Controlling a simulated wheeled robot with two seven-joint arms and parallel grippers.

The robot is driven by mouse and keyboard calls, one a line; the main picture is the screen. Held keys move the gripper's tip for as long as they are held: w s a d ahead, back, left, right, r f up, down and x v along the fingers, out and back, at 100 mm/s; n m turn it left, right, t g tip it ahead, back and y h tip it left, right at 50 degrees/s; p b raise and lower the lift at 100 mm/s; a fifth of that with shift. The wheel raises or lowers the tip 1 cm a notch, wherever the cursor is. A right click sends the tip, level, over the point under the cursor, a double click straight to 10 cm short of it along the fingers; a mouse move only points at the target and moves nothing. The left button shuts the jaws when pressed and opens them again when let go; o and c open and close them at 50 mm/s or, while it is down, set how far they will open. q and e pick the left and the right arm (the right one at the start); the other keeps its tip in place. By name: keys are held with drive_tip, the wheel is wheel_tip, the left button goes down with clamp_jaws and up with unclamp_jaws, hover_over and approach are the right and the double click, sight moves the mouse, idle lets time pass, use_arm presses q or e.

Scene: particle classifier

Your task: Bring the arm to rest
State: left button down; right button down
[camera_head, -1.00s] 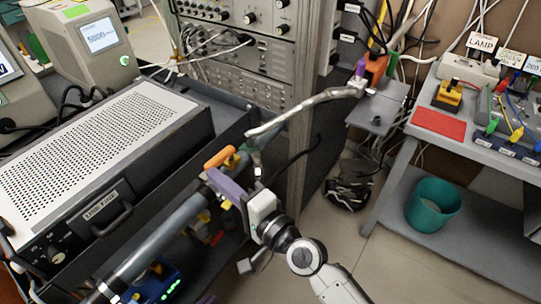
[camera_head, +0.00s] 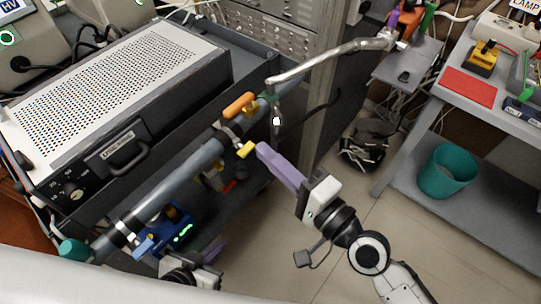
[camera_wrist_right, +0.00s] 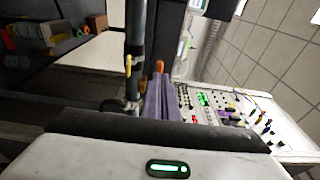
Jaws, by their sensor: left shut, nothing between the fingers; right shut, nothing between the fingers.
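My right gripper (camera_head: 263,150) has purple fingers pressed together with nothing between them. Its tips are close to a small yellow handle (camera_head: 245,150) on the grey pipe (camera_head: 185,186); I cannot tell if they touch. In the right wrist view, the shut purple fingers (camera_wrist_right: 160,98) point towards an orange handle (camera_wrist_right: 160,66) beside the dark pipe (camera_wrist_right: 135,50). My left gripper (camera_head: 212,249) shows at the bottom of the head view, partly hidden by my white arm. Its purple fingers are small in the picture and look shut and empty.
An orange handle (camera_head: 238,106) and a curved metal tube (camera_head: 330,60) rise near my right gripper. A perforated-top instrument (camera_head: 110,90) stands to the left. A blue device (camera_head: 165,228) sits below the pipe. A teal bin (camera_head: 447,172) stands right. Open floor (camera_head: 300,270) lies beneath my right arm.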

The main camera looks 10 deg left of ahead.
drive_tip(key=shift+d, duration=0.1)
idle(0.5)
drive_tip(key=s+d+f+n+g+h, duration=0.1)
drive_tip(key=s+d+f+n+h, duration=0.4)
drive_tip(key=d+f, duration=0.5)
drive_tip(key=s+d+f+n+g+h, duration=0.2)
drive_tip(key=s+d+f+n+h, duration=0.3)
drive_tip(key=d+f, duration=0.6)
wheel_tip(320, 180, down, 4)
drive_tip(key=shift+s+d+f+h, duration=0.25)
drive_tip(key=shift+s+h, duration=0.35)
drive_tip(key=shift+s, duration=0.5)
